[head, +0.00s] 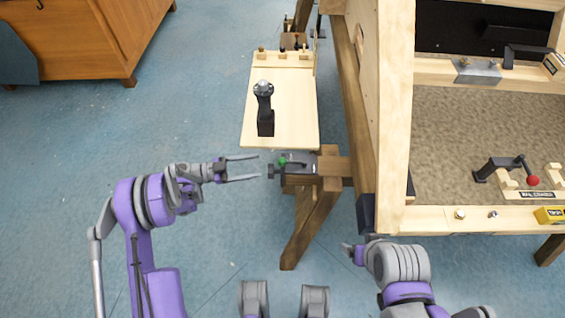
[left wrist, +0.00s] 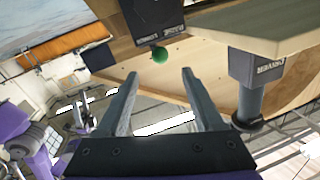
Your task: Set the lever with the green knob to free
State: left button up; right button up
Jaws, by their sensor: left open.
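The green knob (head: 282,161) is a small ball on a dark fixture (head: 298,163) on a wooden beam, at the left side of the wooden frame. In the left wrist view the green knob (left wrist: 160,54) sits just beyond the gap between my fingertips, under a dark plate (left wrist: 152,15) with small lettering too small to read. My left gripper (head: 258,167) is open and empty, left of the knob and apart from it. Its fingers (left wrist: 160,73) point at the knob. My right gripper (head: 352,252) is low at the frame's front corner; its jaws are unclear.
A wooden shelf (head: 287,123) with an upright black handle (head: 264,108) lies just behind the knob. Another lever with a red knob (head: 533,181) is on the frame's panel at right. A wooden cabinet (head: 80,35) stands at back left. The blue floor at left is clear.

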aim_at(283, 161)
pick_arm(q)
jog(key=d, duration=0.3)
jog(key=w+d, duration=0.1)
jog(key=d, duration=0.2)
jog(key=w+d, duration=0.1)
jog(key=d, duration=0.3)
jog(key=shift+b, duration=0.3)
jog(key=shift+c, duration=0.2)
grip_shut()
dwell(0.8)
